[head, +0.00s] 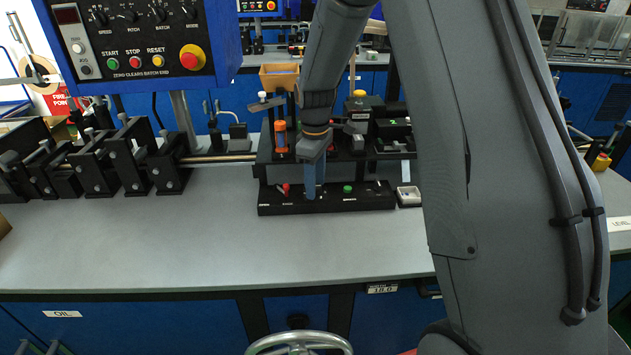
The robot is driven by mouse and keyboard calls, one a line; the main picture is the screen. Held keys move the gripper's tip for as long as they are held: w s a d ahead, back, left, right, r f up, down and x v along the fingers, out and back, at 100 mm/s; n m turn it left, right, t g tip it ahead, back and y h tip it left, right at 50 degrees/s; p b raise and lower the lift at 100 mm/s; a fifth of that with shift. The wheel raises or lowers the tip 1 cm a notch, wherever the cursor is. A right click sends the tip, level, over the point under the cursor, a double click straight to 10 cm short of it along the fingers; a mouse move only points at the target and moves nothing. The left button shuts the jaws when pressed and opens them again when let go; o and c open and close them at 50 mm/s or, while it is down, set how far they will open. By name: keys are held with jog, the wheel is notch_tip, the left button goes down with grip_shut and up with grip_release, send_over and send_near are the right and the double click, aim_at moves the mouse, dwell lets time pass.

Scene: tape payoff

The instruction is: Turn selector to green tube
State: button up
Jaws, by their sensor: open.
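My gripper (312,188) reaches down from above to a low black control strip (370,202) on the bench. Its tips are at or just above the strip; I cannot tell whether they touch it. A small red control (284,188) is just left of my gripper, and a green button (348,189) is to its right. The gripper hides the strip between them, and I cannot make out a selector there. An orange tube (281,138) stands upright behind the strip. I cannot make out a green tube.
A blue control panel (140,38) hangs at upper left. Black roller brackets (130,155) line the bench's left side. A small white tray (409,196) lies right of the strip. My arm covers much of the right. The grey bench (200,245) in front is clear.

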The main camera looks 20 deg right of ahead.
jog(key=c, duration=1)
jog(key=shift+c, duration=0.2)
jog(key=shift+m, duration=0.3)
jog(key=m+p, duration=0.1)
jog(key=m, duration=1)
jog(key=shift+w, duration=0.1)
jog(key=shift+r, duration=0.1)
jog(key=o, duration=1)
